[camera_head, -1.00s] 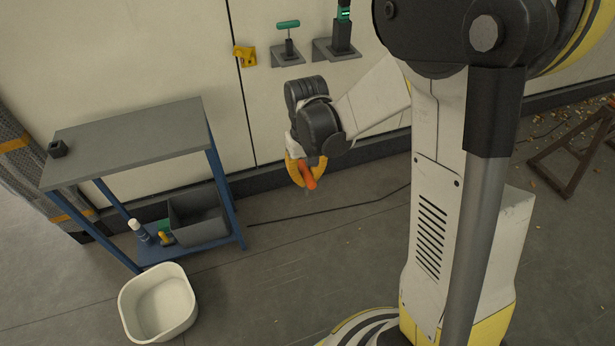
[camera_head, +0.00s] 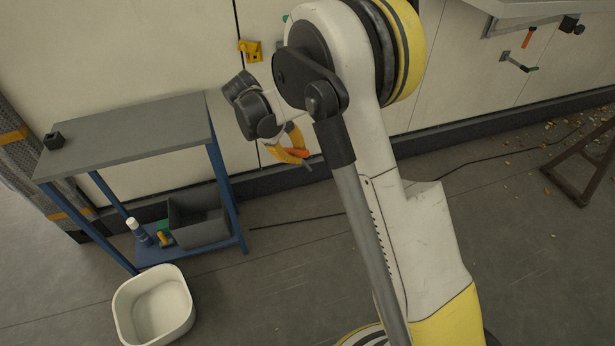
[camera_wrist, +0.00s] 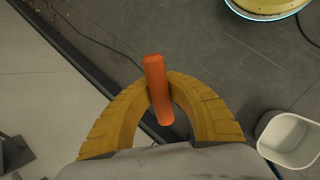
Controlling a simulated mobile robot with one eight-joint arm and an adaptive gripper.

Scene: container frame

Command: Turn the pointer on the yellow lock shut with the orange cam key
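The yellow lock (camera_head: 250,50) is mounted on the pale wall panel, beside a dark vertical seam, in the head view. It is small there and I cannot make out its pointer. My gripper (camera_head: 296,153) has yellow curved fingers and hangs lower and to the right of the lock, apart from the wall. It is shut on the orange cam key (camera_head: 297,152), whose grey tip points down to the right. In the wrist view the orange key handle (camera_wrist: 157,88) sits between the two fingertips (camera_wrist: 160,84). The lock is not in the wrist view.
A grey-topped blue table (camera_head: 130,128) stands left, with a small black block (camera_head: 53,140) on top and a grey bin (camera_head: 198,228) on its lower shelf. A white tub (camera_head: 153,306) is on the floor. An orange-handled item (camera_head: 528,38) hangs at the upper right.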

